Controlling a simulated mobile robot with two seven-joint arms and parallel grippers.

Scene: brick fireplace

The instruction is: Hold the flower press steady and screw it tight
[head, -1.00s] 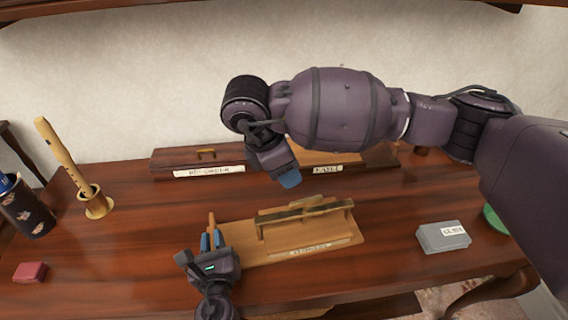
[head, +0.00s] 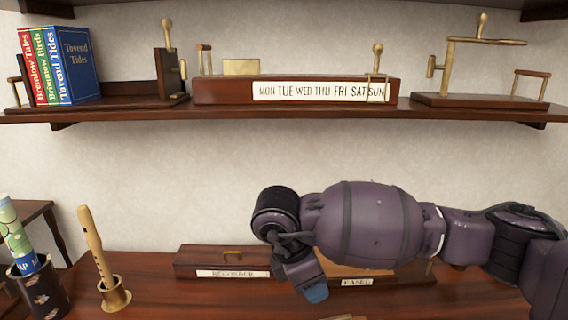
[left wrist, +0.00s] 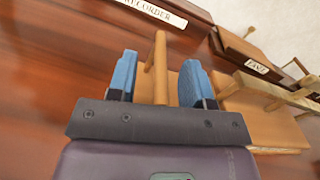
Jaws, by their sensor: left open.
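A light wooden piece with an upright peg (left wrist: 160,68) and a flat board (left wrist: 268,128) shows in the left wrist view; I cannot tell for certain that it is the flower press. My left gripper (left wrist: 157,82) is open, with its blue fingers on either side of the peg and visible gaps.
A recorder (head: 92,245) stands in a holder at the table's left, beside a dark cup (head: 42,293). A box labelled RECORDER (head: 222,262) is at the back. The wall shelf (head: 300,112) above carries books (head: 68,65), a weekday box (head: 225,92) and a wooden stand (head: 475,100).

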